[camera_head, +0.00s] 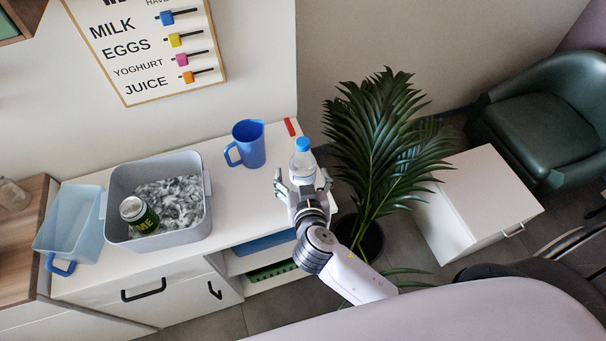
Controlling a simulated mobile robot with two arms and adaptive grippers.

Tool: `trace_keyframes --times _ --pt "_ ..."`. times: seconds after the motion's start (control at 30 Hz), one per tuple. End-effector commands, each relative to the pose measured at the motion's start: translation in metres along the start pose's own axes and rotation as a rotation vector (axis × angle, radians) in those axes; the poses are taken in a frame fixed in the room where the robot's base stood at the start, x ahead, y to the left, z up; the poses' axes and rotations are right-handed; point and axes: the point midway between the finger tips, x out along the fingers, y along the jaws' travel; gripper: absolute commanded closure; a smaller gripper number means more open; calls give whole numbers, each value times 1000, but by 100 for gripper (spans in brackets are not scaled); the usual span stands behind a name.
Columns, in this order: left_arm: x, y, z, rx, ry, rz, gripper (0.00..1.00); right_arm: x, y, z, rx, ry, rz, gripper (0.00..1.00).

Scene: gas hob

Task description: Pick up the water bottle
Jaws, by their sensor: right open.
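The water bottle (302,163) stands upright near the right end of the white counter. It is clear with a blue cap (302,145). My right gripper (303,180) is open at the bottle's near side, with one finger to the left and one to the right of its lower part. The gripper hides the bottle's base, and I cannot tell whether the fingers touch it. My left gripper is not in view.
A blue jug (248,145) stands left of the bottle. A red object (289,127) lies behind the bottle. A leafy plant (385,150) is close on the right.

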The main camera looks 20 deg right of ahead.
Motion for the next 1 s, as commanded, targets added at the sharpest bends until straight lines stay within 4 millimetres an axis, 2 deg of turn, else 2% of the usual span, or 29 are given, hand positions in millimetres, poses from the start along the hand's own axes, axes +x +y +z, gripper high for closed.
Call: trace_keyframes --times 0.2,0.3,0.6,1.0 --pt "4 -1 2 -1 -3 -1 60 34 7 -1 -3 3 0 21" --pt "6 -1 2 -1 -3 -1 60 44 6 -1 -2 1 -1 21" --pt "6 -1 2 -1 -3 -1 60 47 6 -1 -1 -1 -1 22" --pt "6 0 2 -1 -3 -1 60 47 6 -1 -1 -1 -1 49"
